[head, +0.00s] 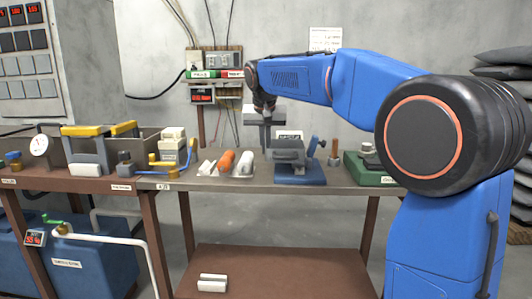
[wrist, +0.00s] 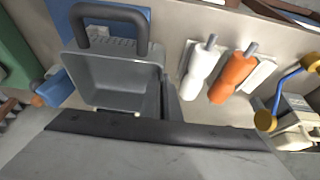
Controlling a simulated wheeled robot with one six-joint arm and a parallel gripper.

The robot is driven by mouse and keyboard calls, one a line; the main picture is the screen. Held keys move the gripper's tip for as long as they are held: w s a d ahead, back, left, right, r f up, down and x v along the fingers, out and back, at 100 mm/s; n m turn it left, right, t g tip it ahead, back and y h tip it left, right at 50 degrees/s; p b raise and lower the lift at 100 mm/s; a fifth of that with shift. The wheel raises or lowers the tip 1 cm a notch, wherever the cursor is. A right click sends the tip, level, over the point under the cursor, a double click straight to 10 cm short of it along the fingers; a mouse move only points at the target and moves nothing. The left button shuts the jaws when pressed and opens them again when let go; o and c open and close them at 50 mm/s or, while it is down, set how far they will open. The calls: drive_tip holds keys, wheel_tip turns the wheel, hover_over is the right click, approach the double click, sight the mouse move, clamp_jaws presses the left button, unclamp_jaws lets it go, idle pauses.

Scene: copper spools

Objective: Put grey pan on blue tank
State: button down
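A grey open-topped pan with a dark U-shaped handle (wrist: 112,85) sits on a blue base in the wrist view. In the head view the grey pan (head: 288,154) is on that base, right of the table's middle. My gripper (head: 265,146) hangs over the table just left of the pan, with its fingers pointing down. Nothing is clearly held. A large blue tank (head: 95,277) with a white label stands on the floor under the left table, partly behind a table leg and a white pipe.
White and orange bottles (head: 226,161) lie left of my gripper. A green box (head: 370,174) stands to the right. A grey bin with yellow handles (head: 91,148) and a white block (head: 172,143) are on the left. The white pipe (head: 115,239) runs before the tank.

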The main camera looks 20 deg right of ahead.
drive_tip(key=shift+f, duration=0.95)
drive_tip(key=shift+f, duration=0.3)
drive_tip(key=c, duration=2)
unclamp_jaws()
drive_tip(key=shift+r, duration=0.35)
drive_tip(key=v, duration=1.1)
drive_tip(key=shift+s+r, duration=0.25)
drive_tip(key=shift+r, duration=0.15)
drive_tip(key=shift+s, duration=0.1)
